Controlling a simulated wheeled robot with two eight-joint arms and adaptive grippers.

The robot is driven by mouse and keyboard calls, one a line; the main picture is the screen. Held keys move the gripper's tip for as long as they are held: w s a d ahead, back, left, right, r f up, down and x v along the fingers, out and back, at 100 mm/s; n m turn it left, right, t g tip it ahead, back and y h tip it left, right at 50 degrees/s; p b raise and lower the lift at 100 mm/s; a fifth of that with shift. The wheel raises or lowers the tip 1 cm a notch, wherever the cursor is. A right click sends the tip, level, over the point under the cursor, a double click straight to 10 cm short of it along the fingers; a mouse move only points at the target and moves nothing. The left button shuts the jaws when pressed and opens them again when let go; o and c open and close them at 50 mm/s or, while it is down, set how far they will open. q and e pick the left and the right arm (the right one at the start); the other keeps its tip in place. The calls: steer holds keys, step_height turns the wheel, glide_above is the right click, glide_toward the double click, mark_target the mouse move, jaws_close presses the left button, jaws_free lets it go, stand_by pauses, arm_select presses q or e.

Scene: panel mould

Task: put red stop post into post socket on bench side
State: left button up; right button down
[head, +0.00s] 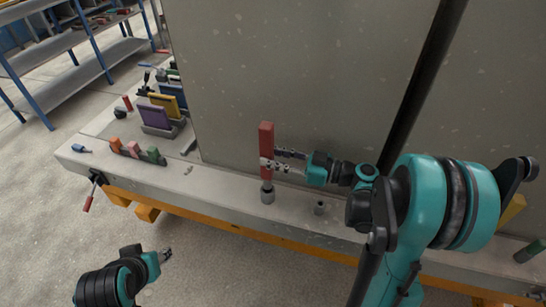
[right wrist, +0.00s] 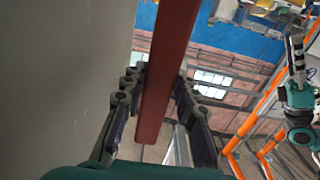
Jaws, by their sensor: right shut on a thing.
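The red stop post (head: 266,138) stands upright against the grey panel side, in the middle of the head view. My right gripper (head: 268,165) is shut on its middle, reaching in from the right. The right wrist view shows the red post (right wrist: 168,75) between the two dark finger rows. The post's lower end meets a grey cylindrical post socket (head: 267,196) on the bench edge. I cannot tell how deep it sits in it. My left gripper (head: 167,255) is low at the left, away from the bench, its opening unclear.
A second small grey socket (head: 319,208) stands right of the post. Coloured blocks (head: 133,149), a purple plate (head: 154,117) in a holder and small tools lie on the bench's left end. The tall grey panel (head: 300,70) rises close behind. A blue shelf (head: 75,45) stands far left.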

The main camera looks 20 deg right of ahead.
mark_target(273, 172)
steer(key=shift+f+b, duration=1.05)
steer(key=shift+b, duration=0.05)
stand_by(0.5)
steer(key=shift+f, duration=1.95)
steer(key=c, duration=1.1)
jaws_free()
steer(key=v, duration=1.2)
